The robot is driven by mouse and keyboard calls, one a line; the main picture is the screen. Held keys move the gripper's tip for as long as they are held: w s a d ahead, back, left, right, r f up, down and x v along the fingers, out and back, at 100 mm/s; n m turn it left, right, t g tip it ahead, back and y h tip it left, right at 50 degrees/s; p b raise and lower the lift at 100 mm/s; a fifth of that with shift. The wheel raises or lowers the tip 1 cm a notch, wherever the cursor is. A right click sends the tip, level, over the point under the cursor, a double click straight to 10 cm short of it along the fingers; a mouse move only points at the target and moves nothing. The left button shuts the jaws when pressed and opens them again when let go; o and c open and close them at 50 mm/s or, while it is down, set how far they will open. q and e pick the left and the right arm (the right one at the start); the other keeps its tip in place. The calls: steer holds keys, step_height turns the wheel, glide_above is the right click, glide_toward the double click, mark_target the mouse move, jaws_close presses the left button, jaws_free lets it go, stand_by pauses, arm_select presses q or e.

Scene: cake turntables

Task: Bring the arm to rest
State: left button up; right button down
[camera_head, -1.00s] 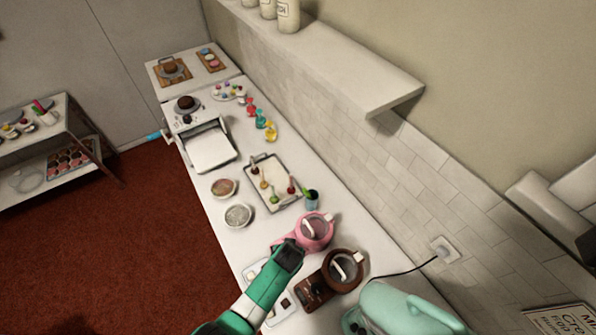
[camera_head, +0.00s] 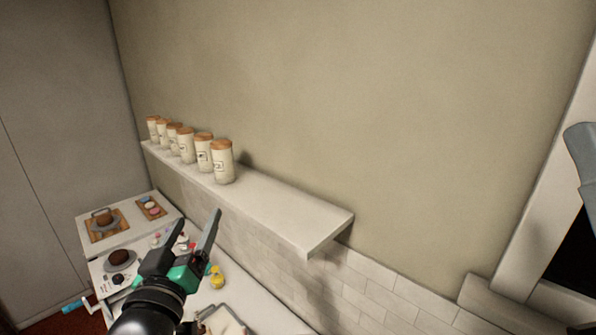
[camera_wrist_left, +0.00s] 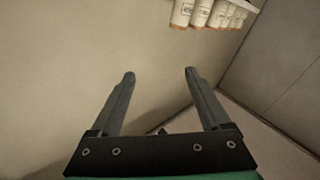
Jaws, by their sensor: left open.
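My left gripper (camera_head: 198,232) is raised above the counter in the head view, in front of the wall shelf. Its two dark fingers are spread apart with nothing between them. In the left wrist view the same gripper (camera_wrist_left: 159,75) is open and empty, with plain wall behind its fingers. My right gripper is in neither view.
A white wall shelf (camera_head: 290,215) holds several jars with wooden lids (camera_head: 222,162). The wall above is bare.

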arm_select(q)
steer(key=s+r+m+t+h, duration=0.2)
steer(key=s+r+t, duration=0.6)
steer(key=s+r, duration=1.2)
steer(key=shift+s+m, duration=0.7)
steer(key=shift+m, duration=0.5)
steer(key=shift+r, duration=0.1)
